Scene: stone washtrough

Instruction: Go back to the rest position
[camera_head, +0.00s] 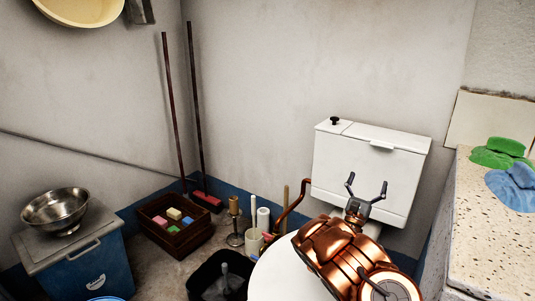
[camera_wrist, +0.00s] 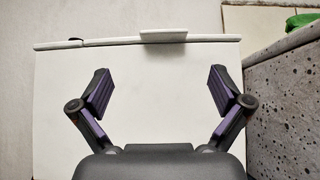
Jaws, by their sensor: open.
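My gripper (camera_head: 366,189) is open and empty, at the end of my copper-coloured arm. In the head view it shows in front of the white box (camera_head: 372,170), which has a lid, a front tab and a small black knob on top. In the wrist view the two fingers of my gripper (camera_wrist: 160,92) stand wide apart, with only the white front of the box (camera_wrist: 160,110) behind them. I cannot tell the exact gap between the fingertips and the box.
A speckled stone trough (camera_head: 490,225) with green (camera_head: 500,152) and blue (camera_head: 514,186) cloths stands at right. Left are a blue bin (camera_head: 85,262) with a metal bowl (camera_head: 57,208), a wooden crate (camera_head: 175,245) and a black bucket (camera_head: 200,285). A white round surface (camera_head: 280,275) lies beneath my arm.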

